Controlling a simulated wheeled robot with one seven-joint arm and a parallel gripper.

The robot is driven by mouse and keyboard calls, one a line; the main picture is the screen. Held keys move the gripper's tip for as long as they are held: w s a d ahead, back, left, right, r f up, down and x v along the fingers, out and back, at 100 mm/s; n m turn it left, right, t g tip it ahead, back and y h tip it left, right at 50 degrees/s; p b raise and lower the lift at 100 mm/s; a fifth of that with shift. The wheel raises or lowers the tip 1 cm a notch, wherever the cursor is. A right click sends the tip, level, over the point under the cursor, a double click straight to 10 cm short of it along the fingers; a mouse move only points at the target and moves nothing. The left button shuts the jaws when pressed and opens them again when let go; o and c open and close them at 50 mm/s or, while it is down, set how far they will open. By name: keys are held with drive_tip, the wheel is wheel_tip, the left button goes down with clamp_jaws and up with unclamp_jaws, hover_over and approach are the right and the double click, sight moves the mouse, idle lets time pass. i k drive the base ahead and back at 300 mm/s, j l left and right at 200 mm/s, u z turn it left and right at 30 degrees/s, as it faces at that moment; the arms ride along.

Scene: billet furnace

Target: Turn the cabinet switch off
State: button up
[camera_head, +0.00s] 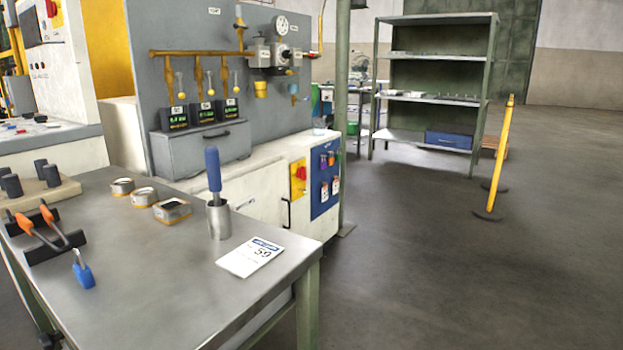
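A red rotary switch on a yellow plate (299,178) is on the front of the white cabinet (248,190), below the grey gauge panel. Its handle position is too small to tell. A second red and yellow switch (52,9) is on a white control panel (60,50) at the top left. My gripper is not in view.
A metal table (150,260) fills the lower left, in front of the cabinet. It holds a metal cup (218,220) with a blue-handled tool, a paper card (250,257) and a blue padlock (83,272). A yellow post (497,160) stands right.

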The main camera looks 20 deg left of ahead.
sight(301, 173)
drive_tip(key=i+u, duration=0.25)
drive_tip(key=u, duration=0.15)
drive_tip(key=i+u, duration=0.2)
drive_tip(key=u, duration=0.2)
drive_tip(key=i+l+u, duration=0.1)
drive_tip(key=u, duration=0.3)
drive_tip(key=i+l+z, duration=0.2)
drive_tip(key=i+z, duration=0.15)
drive_tip(key=i, duration=0.45)
drive_tip(key=i+z, duration=0.4)
drive_tip(key=i, duration=0.4)
